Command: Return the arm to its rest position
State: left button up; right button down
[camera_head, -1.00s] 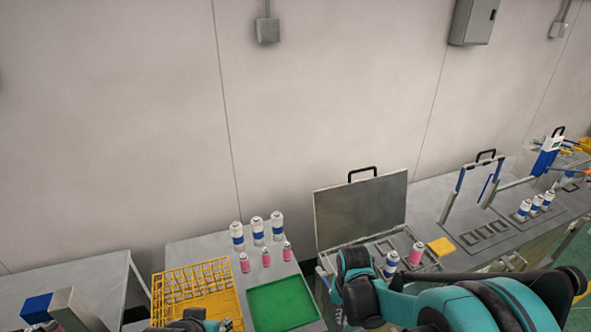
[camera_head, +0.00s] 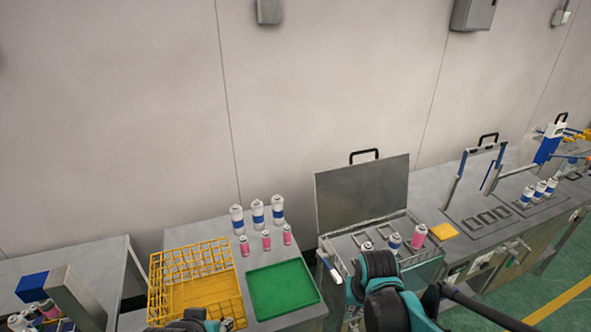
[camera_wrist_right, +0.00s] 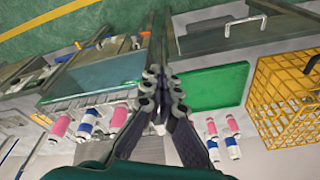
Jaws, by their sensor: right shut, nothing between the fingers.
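My right arm (camera_head: 385,290), teal and black, rises at the bottom of the head view, in front of the open-lidded case. Its fingers cannot be made out clearly there. In the right wrist view my right gripper (camera_wrist_right: 164,25) is shut and empty, its long dark fingers close together. It hangs clear of the benches, between the open case and the green tray (camera_wrist_right: 216,88).
The open case (camera_head: 362,192) holds blue-white and pink cans (camera_head: 418,237). The green tray (camera_head: 283,290) looks empty beside a yellow wire basket (camera_head: 195,280). Several cans stand behind the tray. A yellow block (camera_head: 444,231) lies right of the case. Green floor (camera_head: 550,285) is open at right.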

jog(key=s+d+f+n+t+b, duration=0.1)
jog(key=s+d+f+t+b, duration=0.2)
jog(key=s+b, duration=0.5)
jog(key=shift+f+t+b, duration=0.9)
jog(key=shift+f+b, duration=0.4)
jog(key=shift+b, duration=0.8)
jog(key=shift+w, duration=0.1)
